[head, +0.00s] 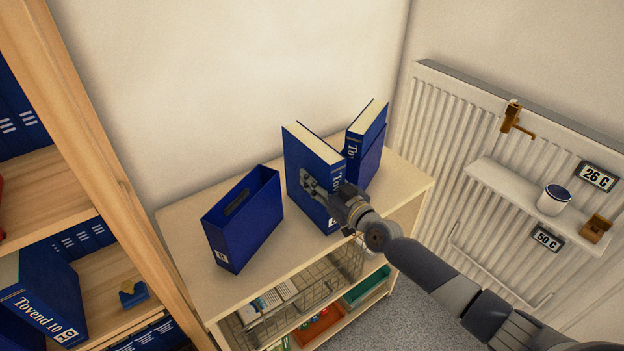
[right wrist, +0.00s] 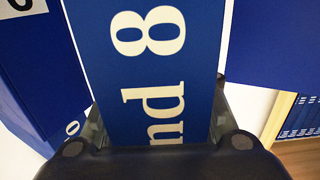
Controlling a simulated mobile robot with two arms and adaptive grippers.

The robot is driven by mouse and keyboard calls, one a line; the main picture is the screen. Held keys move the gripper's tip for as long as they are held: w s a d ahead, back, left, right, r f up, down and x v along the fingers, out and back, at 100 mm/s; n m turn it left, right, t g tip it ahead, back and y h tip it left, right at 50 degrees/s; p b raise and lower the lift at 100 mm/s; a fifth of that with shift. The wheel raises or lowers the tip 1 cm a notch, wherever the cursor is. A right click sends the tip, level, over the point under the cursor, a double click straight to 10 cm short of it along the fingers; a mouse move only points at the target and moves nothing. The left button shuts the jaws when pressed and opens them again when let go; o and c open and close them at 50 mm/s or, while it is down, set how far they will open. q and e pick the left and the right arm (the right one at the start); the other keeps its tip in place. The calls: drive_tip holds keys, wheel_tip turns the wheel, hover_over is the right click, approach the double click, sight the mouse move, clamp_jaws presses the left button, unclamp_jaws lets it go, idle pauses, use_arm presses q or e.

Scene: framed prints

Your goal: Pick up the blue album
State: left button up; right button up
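The blue album (head: 310,165), thick with cream page edges on top, stands upright on the top of a low wooden cabinet. My right gripper (head: 322,187) is at its spine, one finger flat against its left face. In the right wrist view the album's spine (right wrist: 150,75), lettered "nd 8", fills the space between the two fingers (right wrist: 160,125), which lie close against both sides. The gripper looks shut on it. I cannot tell whether the album's bottom touches the cabinet. My left gripper is not in view.
On the cabinet top (head: 185,215), an empty blue slipcase (head: 240,225) stands left and another blue album (head: 367,135) in a slipcase stands right, close to my gripper. A wooden bookcase (head: 90,120) is at left. A radiator (head: 440,130) with a small shelf (head: 500,185) is at right.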

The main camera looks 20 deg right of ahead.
clamp_jaws()
drive_tip(key=shift+r, duration=0.2)
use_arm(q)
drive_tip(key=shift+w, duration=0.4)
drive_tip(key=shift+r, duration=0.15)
